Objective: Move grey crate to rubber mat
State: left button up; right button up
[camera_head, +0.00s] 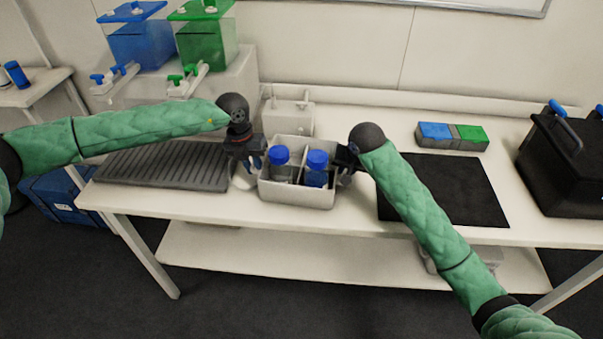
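The grey crate (297,200) stands in the middle of the table and holds bottles with blue caps (280,156) in its compartments. A flat black mat (465,185) lies right of the crate, partly covered by my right arm. A ribbed dark grey mat (165,168) lies to the left.
A blue and green box (452,137) sits behind the black mat. A black container (565,165) stands at the far right. Blue (140,45) and green (206,45) tanks stand at the back left. A small pale box (290,118) is behind the crate.

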pick_arm(q)
grip_shut()
pick_arm(e)
grip_shut()
pick_arm(q)
jog(key=shift+w+r, duration=0.1)
jog(key=shift+r, duration=0.1)
pick_arm(e)
jog(key=shift+r, duration=0.2)
